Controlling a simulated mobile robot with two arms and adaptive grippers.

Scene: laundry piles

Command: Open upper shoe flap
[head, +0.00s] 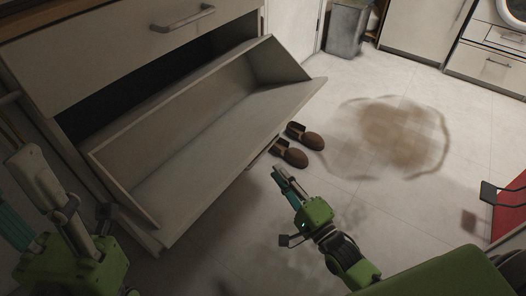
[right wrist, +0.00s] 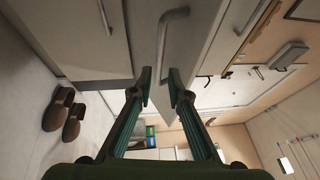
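The upper shoe flap (head: 190,135) of the cabinet is tilted outward in the head view. Its empty inside shows, with a dark opening behind it. In the right wrist view a curved metal handle (right wrist: 164,45) on a pale front panel lies just beyond my right gripper (right wrist: 162,88). The fingers are open and apart, with nothing between them. In the head view my right gripper (head: 279,174) is in front of the flap, near the shoes. My left gripper (head: 75,225) is at the lower left beside the cabinet; its fingers do not show clearly.
A closed drawer (head: 120,52) with a handle is above the flap. Brown shoes (head: 292,153) stand on the floor by the flap. A brown stain (head: 400,132) lies on open tiled floor. A grey bin (head: 346,28) and a red object (head: 510,208) are at the back and right.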

